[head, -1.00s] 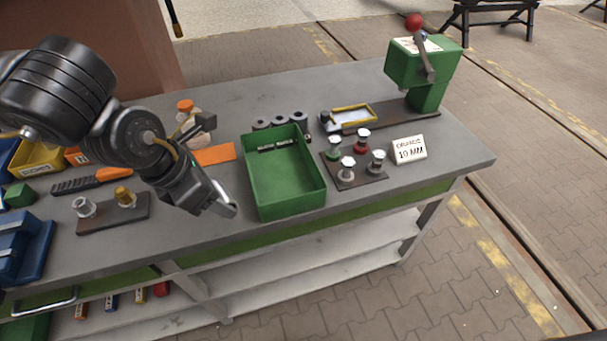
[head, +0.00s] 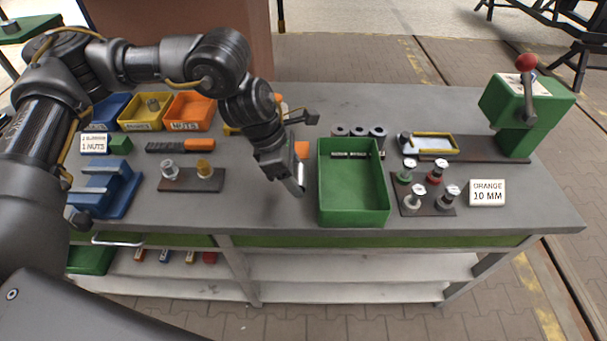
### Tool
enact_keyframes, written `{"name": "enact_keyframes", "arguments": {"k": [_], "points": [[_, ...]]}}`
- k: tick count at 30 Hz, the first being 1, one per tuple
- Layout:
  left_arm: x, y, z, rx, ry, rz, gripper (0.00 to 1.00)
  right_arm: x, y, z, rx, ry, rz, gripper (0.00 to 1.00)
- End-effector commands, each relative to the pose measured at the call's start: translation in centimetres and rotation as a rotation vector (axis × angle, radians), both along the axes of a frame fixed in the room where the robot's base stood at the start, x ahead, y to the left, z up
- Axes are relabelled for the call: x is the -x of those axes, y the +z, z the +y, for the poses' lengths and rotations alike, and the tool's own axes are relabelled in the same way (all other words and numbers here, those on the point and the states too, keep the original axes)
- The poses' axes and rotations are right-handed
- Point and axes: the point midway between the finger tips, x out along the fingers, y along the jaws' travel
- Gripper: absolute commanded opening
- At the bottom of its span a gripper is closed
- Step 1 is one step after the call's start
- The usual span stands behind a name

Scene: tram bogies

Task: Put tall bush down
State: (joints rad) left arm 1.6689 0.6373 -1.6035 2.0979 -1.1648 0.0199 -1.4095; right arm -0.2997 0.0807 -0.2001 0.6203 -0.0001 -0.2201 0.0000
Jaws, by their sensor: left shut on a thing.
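My left gripper (head: 296,190) points down just left of the green tray (head: 325,205), over the grey bench top. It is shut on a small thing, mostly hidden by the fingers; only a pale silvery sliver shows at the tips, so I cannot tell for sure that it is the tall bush. The tip seems close to the bench top, but I cannot tell whether it touches. A dark stand (head: 190,186) to the left holds a silver piece (head: 169,169) and a brass piece (head: 204,168). My right gripper is not in view.
Right of the tray are a dark plate with several capped pins (head: 413,199), a sign reading "ORANGE 10 MM" (head: 487,193) and a green press (head: 520,110). Dark rings (head: 358,131) stand behind the tray. Bins (head: 190,110) are back left. Bare bench (head: 245,205) lies left of the gripper.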

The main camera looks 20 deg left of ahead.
Motion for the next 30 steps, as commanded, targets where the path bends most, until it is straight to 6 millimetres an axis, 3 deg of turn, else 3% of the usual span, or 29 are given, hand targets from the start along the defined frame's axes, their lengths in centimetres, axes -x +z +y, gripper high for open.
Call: {"name": "enact_keyframes", "arguments": {"k": [3, 10, 20, 24, 30], "points": [[-2.7, -1.5, 0.4, -0.001, 0.005, 0.006, 0.18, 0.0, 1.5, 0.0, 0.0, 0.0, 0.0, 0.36], [-5.6, -5.1, 0.8, 0.0, 0.002, 0.001, 0.18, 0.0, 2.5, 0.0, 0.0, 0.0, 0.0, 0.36], [-6.6, -6.5, 1.0, 0.0, 0.001, 0.0, 0.18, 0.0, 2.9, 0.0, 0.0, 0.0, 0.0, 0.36], [-6.6, -8.2, 1.0, -0.001, -0.001, 0.004, 0.18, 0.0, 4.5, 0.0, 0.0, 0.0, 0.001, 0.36], [-6.7, -9.7, 1.0, 0.001, -0.002, 0.0, 0.18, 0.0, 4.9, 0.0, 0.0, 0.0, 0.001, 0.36]]}}
